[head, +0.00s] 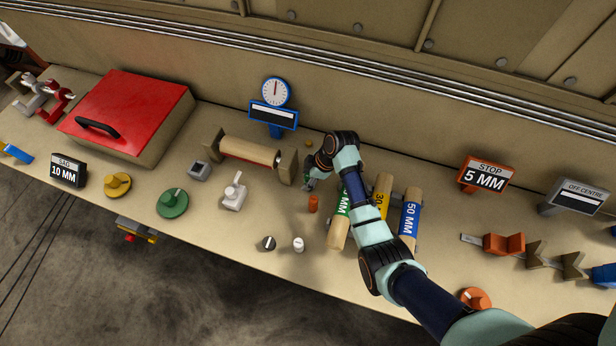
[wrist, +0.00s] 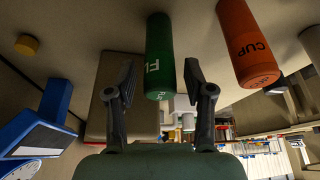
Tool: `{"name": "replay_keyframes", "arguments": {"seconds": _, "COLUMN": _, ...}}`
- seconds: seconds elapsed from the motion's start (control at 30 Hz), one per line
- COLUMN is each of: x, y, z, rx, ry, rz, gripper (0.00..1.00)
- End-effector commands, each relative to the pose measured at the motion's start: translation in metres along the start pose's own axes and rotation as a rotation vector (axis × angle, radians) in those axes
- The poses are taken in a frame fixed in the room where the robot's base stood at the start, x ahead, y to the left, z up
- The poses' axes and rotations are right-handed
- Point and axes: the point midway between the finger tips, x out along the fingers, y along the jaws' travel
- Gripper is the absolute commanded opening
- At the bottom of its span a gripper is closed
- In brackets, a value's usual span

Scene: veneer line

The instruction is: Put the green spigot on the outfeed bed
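The green spigot (wrist: 159,60) is a green cylinder with white letters starting "FL". In the wrist view it shows between and beyond the two fingers, with a visible gap on each side. My gripper (wrist: 160,72) is open, with nothing between its pads that I can see touching. In the head view my gripper (head: 309,182) is low over the bench, and it largely hides the green spigot there. An orange cylinder marked "CUP" (wrist: 248,45) stands beside the green one; it also shows in the head view (head: 313,204). I cannot tell which surface is the outfeed bed.
Labelled wooden rolls (head: 409,218) lie under and right of my arm. A wooden roller (head: 250,151) sits between two end blocks on the left. A blue dial gauge (head: 274,104) stands behind. A red-lidded box (head: 127,110) is far left. Two small knobs (head: 298,244) stand in front.

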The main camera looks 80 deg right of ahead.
Motion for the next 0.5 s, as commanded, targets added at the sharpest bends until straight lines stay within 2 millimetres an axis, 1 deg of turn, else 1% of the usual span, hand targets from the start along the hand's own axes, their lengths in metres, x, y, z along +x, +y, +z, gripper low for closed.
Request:
{"name": "replay_keyframes", "arguments": {"seconds": 0.23, "x": -0.001, "y": 0.000, "z": 0.000, "rx": 0.000, "ry": 0.000, "rz": 0.000, "gripper": 0.55}}
{"name": "replay_keyframes", "arguments": {"seconds": 0.33, "x": -0.008, "y": 0.001, "z": -0.002, "rx": 0.000, "ry": 0.001, "rz": 0.001, "gripper": 0.55}}
{"name": "replay_keyframes", "arguments": {"seconds": 0.43, "x": -0.027, "y": 0.001, "z": -0.002, "rx": 0.001, "ry": 0.001, "rz": 0.003, "gripper": 0.55}}
{"name": "replay_keyframes", "arguments": {"seconds": 0.5, "x": -0.045, "y": 0.001, "z": -0.002, "rx": 0.001, "ry": 0.002, "rz": 0.005, "gripper": 0.55}}
